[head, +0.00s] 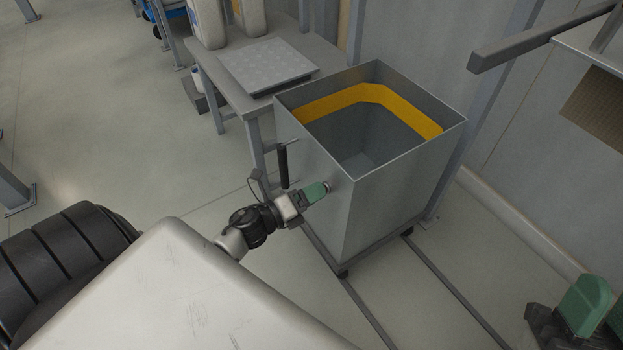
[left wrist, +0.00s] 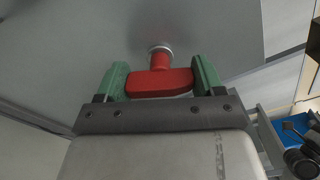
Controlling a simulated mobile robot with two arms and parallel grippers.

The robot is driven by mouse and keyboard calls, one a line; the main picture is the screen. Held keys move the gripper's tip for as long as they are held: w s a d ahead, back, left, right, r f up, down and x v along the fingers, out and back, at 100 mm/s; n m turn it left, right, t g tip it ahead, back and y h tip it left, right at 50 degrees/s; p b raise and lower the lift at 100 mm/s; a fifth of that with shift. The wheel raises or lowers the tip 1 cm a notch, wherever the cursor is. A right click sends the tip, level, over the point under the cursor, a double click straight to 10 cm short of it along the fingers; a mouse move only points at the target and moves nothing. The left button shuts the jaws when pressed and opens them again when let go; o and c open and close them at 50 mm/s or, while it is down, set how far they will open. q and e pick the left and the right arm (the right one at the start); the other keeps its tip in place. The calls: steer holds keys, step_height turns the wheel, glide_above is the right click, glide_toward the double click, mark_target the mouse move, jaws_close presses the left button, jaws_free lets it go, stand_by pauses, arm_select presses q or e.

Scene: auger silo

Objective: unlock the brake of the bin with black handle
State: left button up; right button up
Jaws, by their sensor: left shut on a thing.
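The grey metal bin (head: 390,190) stands on a wheeled frame, with a black vertical handle (head: 283,165) on its left side. My left gripper (head: 320,190) is at the bin's near side wall, right of the handle. In the left wrist view, the red brake knob (left wrist: 158,83) sticks out of a round silver collar on the wall. My left gripper (left wrist: 160,82) has its green fingers on both sides of the knob's crossbar and is shut on it. The knob is hidden in the head view. My right gripper (head: 590,308) shows partly at the lower right edge; its opening is unclear.
A yellow band (head: 365,95) lines the open bin's inside. A grey table with a flat plate (head: 265,65) stands behind the bin at left. Rails (head: 450,290) run along the floor. A grey beam (head: 540,40) juts in at upper right.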

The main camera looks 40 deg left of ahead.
arm_select(q)
steer(key=n+p, duration=0.1)
steer(key=n, duration=0.1)
steer(key=shift+r+n+p, duration=0.15)
steer(key=shift+n+p, duration=0.15)
steer(key=shift+p, duration=0.1)
steer(key=shift+n+p, duration=0.75)
steer(key=shift+n, duration=0.35)
steer(key=shift+f+n, duration=0.2)
steer(key=shift+n, duration=0.3)
arm_select(e)
steer(key=w+f+g+h, duration=0.4)
steer(key=w+f+g, duration=0.1)
steer(key=f+g, duration=0.5)
steer(key=shift+w+d+f+g, duration=0.25)
steer(key=shift+w+g, duration=0.15)
steer(key=shift+g, duration=0.2)
arm_select(q)
steer(key=o, duration=0.9)
steer(key=shift+o, duration=0.2)
